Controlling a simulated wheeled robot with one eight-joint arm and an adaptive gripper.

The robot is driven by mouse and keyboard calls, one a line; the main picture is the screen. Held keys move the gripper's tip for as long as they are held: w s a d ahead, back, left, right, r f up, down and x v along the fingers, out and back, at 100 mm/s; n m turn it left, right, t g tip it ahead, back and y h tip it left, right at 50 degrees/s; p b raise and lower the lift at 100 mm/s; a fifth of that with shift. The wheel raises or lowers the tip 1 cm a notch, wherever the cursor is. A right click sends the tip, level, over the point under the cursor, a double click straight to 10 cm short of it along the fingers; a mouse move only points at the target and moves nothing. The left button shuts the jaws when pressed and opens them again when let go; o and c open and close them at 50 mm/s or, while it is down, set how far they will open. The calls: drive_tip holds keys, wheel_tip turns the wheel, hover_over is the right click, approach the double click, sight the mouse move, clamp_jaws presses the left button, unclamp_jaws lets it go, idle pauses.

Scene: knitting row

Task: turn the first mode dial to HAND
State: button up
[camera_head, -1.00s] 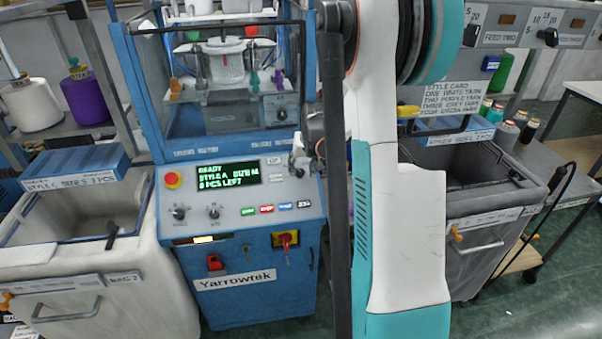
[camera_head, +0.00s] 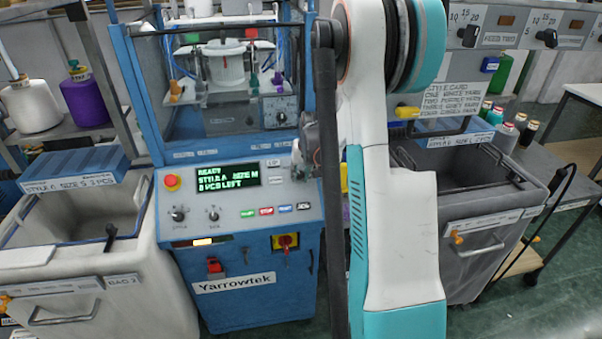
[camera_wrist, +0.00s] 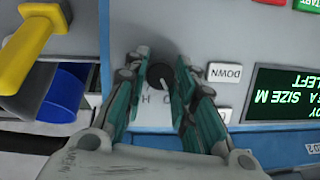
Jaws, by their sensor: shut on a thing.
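The mode dial (camera_wrist: 160,75) is a small dark round knob on the grey control panel. It shows in the wrist view between my fingertips, left of the DOWN button. My gripper (camera_wrist: 160,78) is shut on the knob, one teal-and-grey finger on each side. Upside-down letters, partly covered by the fingers, show beside the knob; its pointer direction cannot be read. In the head view my gripper (camera_head: 304,160) is at the right end of the sloping panel (camera_head: 235,200), and the dial there is hidden behind it.
The green-text display (camera_head: 228,177) and a red stop button (camera_head: 172,182) are left of my gripper. Two other knobs and several coloured buttons sit lower on the panel. Grey bins (camera_head: 80,265) stand on both sides. In the wrist view a yellow handle (camera_wrist: 28,52) is at left.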

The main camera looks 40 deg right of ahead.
drive_tip(key=m+b, duration=0.1)
drive_tip(key=m, duration=0.2)
drive_tip(key=m+t+b, duration=0.1)
drive_tip(key=m, duration=0.2)
drive_tip(key=shift+s+f+t+y+b, duration=0.1)
drive_tip(key=shift+s+t+y+b, duration=0.05)
drive_tip(key=shift+t+y+b, duration=0.2)
drive_tip(key=m+t+b, duration=0.1)
drive_tip(key=m, duration=0.4)
drive_tip(key=shift+b, duration=0.4)
drive_tip(key=shift+t, duration=0.25)
drive_tip(key=o, duration=1.1)
drive_tip(key=shift+c, duration=0.2)
drive_tip(key=v, duration=0.7)
drive_tip(key=shift+r, duration=0.25)
